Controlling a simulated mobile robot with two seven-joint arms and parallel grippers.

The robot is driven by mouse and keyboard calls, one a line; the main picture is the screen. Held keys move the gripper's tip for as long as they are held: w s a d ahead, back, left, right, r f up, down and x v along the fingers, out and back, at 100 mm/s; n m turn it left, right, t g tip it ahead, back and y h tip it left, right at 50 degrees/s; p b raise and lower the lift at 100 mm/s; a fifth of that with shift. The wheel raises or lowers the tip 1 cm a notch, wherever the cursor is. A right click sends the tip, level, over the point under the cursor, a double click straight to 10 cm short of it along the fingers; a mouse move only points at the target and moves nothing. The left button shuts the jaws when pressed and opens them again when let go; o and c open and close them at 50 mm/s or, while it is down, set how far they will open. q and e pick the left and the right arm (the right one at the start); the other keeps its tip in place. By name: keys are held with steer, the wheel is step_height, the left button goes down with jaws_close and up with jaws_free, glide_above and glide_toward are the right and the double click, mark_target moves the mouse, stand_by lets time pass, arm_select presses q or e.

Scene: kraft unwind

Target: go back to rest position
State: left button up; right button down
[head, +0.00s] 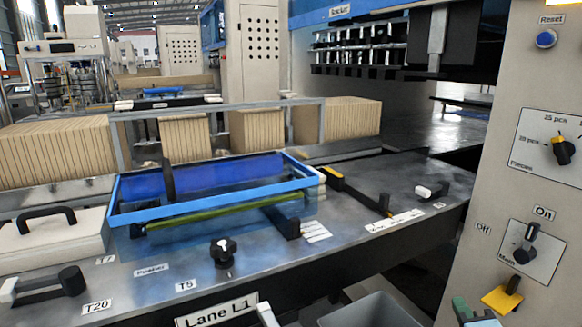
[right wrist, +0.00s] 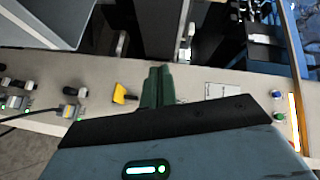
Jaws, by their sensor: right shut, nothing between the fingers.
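My left gripper is in neither view.
The panel carries the "Main" switch (head: 525,251), its handle toward "On", a pieces knob (head: 563,150) and a blue reset button (head: 546,38). A blue-framed clear cover (head: 215,205) lies on the metal table, with a black star knob (head: 223,252) in front. A grey bin (head: 368,312) stands below.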

steer(key=s+a+f+n+g+y+p, duration=0.1)
steer(key=s+a+f+n+g+y, duration=0.1)
steer(key=s+f+n, duration=0.45)
steer(key=s+a+f+n+g+y+p, duration=0.1)
steer(key=s+a+f+n+p, duration=0.15)
steer(key=f, duration=0.75)
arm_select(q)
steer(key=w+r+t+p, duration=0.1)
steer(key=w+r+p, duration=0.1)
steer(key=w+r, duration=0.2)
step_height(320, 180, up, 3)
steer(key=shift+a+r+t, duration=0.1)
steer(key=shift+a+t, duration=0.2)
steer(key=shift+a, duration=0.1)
arm_select(e)
steer(key=s+a+f+n+g, duration=0.1)
steer(key=s+f+n, duration=0.2)
steer(key=s, duration=0.4)
steer(key=s+a+f+n+g+y, duration=0.1)
steer(key=s+a+f+n+g, duration=0.1)
steer(key=s+f, duration=0.4)
steer(key=s+a+f+n+g+y, duration=0.1)
steer(key=s+f+n, duration=0.3)
steer(key=s, duration=0.6)
steer(key=shift+s+a+f+n, duration=0.15)
steer(key=shift+a+f+n, duration=0.15)
steer(key=shift+n, duration=0.1)
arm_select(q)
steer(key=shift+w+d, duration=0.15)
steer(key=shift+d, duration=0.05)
